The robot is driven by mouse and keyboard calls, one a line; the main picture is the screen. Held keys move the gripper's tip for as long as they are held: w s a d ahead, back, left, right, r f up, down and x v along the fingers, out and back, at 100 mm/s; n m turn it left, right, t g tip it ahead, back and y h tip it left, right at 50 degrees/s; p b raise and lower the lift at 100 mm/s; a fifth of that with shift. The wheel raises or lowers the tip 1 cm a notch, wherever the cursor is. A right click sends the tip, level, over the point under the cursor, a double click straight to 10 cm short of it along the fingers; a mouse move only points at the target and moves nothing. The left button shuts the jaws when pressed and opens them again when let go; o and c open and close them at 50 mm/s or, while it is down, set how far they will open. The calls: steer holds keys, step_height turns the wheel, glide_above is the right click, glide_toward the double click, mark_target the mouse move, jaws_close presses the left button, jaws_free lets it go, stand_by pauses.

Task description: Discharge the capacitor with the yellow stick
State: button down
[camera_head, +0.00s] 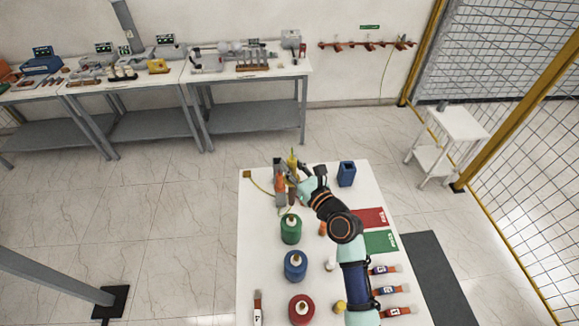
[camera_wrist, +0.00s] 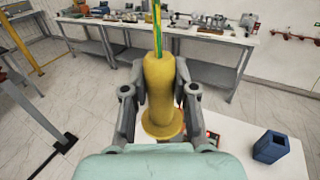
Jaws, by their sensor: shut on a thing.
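My gripper (camera_head: 294,172) is over the far left part of the white table (camera_head: 262,235). It is shut around the yellow stick's handle, and its fingers (camera_wrist: 161,95) lie on both sides. The yellow stick (camera_wrist: 159,80) is upright in the wrist view, with a flared lower collar and a green-and-yellow rod above. Its yellow top also shows in the head view (camera_head: 292,158). A grey and orange device (camera_head: 280,187) stands beside my gripper, partly hidden by it. I cannot tell which thing is the capacitor, or whether the stick touches anything.
An open blue holder (camera_head: 347,174) stands right of my gripper. Red (camera_head: 371,217) and green (camera_head: 381,241) mats lie on the right. A thin yellow cable (camera_head: 259,184) runs near the far left corner.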

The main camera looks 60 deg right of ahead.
steer(key=shift+r, duration=0.1)
steer(key=shift+f+b, duration=1.45)
steer(key=shift+f, duration=1.1)
steer(key=shift+f+b, duration=0.8)
steer(key=shift+f, duration=0.1)
steer(key=shift+f+b, duration=0.3)
steer(key=shift+f, duration=0.05)
stand_by(4.1)
